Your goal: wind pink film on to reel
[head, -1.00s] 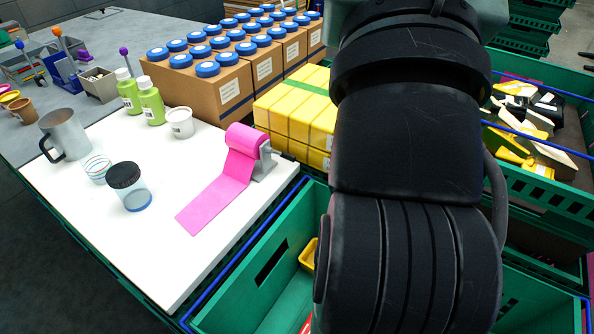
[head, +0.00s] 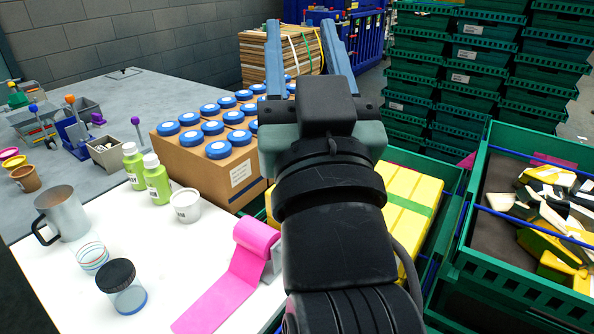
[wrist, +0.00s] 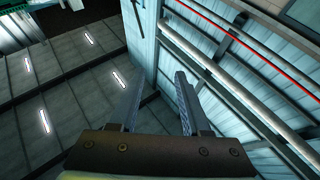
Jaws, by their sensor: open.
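The pink film (head: 225,296) lies unrolled as a flat strip across the white board, running toward the front edge. Its other end is wound on the reel (head: 256,236), which sits in a grey holder at the board's right edge. The reel's right side is hidden behind my arm. My gripper (head: 300,28) is raised up and right of the reel, with its two fingers apart and pointing upward. In the wrist view my gripper (wrist: 160,85) is open and empty, with only ceiling and wall beyond it.
A metal mug (head: 66,212), a dark-lidded jar (head: 122,287), a white tub (head: 187,206) and green bottles (head: 156,180) stand on the white board (head: 60,285). Cartons with blue lids (head: 219,149) stand behind. Yellow packs (head: 412,195) and a green crate (head: 480,262) are on the right.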

